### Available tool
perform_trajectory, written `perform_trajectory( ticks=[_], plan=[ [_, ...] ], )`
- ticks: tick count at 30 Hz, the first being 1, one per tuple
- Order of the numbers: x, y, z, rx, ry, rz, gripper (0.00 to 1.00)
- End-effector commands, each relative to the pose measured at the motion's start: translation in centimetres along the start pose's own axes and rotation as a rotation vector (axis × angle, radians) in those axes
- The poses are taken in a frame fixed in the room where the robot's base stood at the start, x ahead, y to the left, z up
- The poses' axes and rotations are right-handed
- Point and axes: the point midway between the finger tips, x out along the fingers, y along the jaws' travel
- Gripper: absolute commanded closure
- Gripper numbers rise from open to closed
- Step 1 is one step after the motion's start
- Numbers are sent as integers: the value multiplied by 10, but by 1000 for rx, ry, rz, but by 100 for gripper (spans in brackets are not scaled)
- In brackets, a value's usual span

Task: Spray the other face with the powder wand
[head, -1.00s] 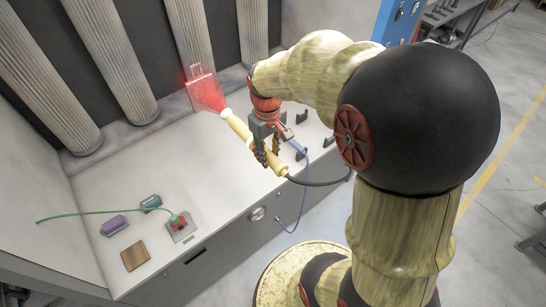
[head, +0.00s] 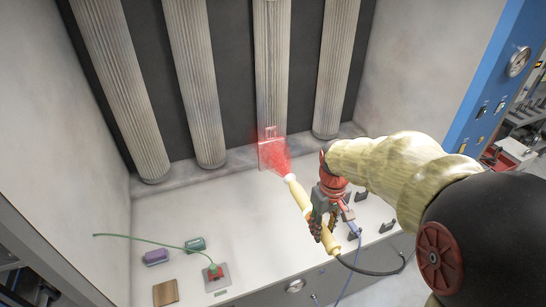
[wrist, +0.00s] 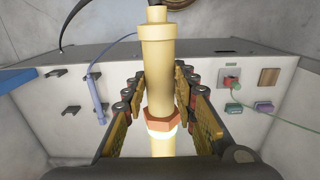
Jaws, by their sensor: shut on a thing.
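My gripper (head: 322,222) is shut on the cream-yellow powder wand (head: 299,193), which tilts with its nozzle toward the back of the booth. In the wrist view the wand (wrist: 158,80) runs between both jaws, with an orange collar on it. A red spray cloud (head: 275,158) spreads from the nozzle onto a flat hanging panel (head: 268,153), which looks red. The panel is in front of a pleated column. The cloud partly covers it, so I cannot tell how evenly its face is coated. The panel's far side is hidden.
On the booth floor at left are a red-topped fitting on a grey plate (head: 217,283) with a green cable, a purple block (head: 156,257), a green block (head: 195,244) and a brown wooden block (head: 165,293). Dark holders (head: 387,226) stand at right. A dark hose trails from the wand.

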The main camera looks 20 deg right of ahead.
Motion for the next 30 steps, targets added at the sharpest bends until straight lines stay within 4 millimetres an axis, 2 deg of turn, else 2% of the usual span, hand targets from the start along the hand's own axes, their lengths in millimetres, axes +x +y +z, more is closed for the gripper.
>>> perform_trajectory(
  ticks=[6,12,30],
  plan=[
    [-19,0,-1,0,4,1,100],
    [-30,0,-1,0,3,1,100],
    [2,0,-1,0,2,1,100]
  ],
)
